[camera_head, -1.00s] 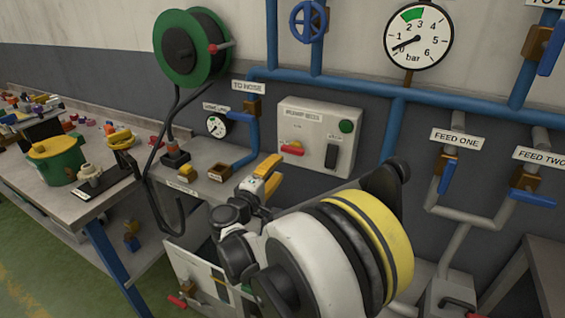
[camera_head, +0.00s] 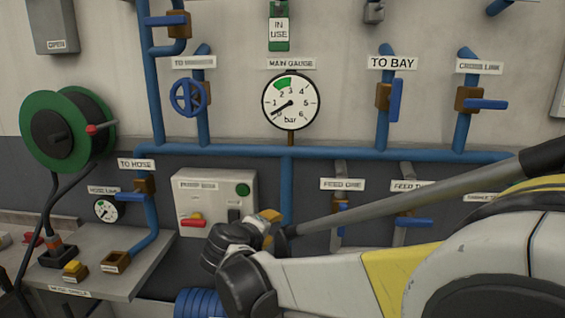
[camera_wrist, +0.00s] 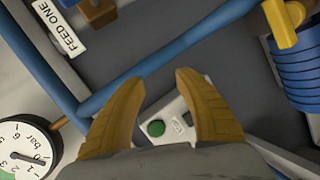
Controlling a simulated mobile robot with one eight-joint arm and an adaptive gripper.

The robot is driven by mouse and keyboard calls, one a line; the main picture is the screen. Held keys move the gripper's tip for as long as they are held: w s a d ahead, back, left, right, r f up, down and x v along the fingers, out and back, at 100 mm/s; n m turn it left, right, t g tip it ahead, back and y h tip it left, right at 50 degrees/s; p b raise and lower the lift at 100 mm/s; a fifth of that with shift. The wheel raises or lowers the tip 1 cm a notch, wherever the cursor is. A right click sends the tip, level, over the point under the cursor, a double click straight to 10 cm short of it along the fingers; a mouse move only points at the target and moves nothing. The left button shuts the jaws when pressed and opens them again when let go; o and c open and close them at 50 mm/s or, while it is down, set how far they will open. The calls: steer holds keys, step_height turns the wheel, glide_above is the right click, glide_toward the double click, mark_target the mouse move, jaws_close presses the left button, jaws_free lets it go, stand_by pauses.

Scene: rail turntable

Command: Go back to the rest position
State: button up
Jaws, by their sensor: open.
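My gripper (camera_wrist: 160,82) shows two yellow fingers spread apart in the wrist view, with nothing between the tips. The grey power box with its green button (camera_wrist: 156,128) is seen beyond them. In the head view my gripper (camera_head: 268,216) is small and partly hidden behind my own dark wrist joints. It is in front of the wall, just right of the power box (camera_head: 190,210). My arm reaches in from the lower right.
Blue pipes (camera_head: 340,153) cross the wall below the main gauge (camera_head: 290,101). Valves with blue levers (camera_head: 397,100) stand out from it. A green hose reel (camera_head: 68,132) hangs at left above a grey shelf (camera_head: 130,262). A blue ribbed object (camera_head: 196,303) is low, below my wrist.

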steer(key=s+d+m+g, duration=0.45)
steer(key=s+d, duration=0.95)
steer(key=d, duration=0.4)
steer(key=s+d+f+m+y, duration=0.2)
steer(key=s+m, duration=0.1)
steer(key=s, duration=0.5)
steer(key=s+d+f+m+y, duration=0.1)
steer(key=s+d+f+m, duration=0.1)
steer(key=s, duration=0.6)
steer(key=shift+d+f+m+g+y, duration=0.25)
steer(key=shift+f+m+g+y, duration=0.15)
steer(key=shift+f+m, duration=0.25)
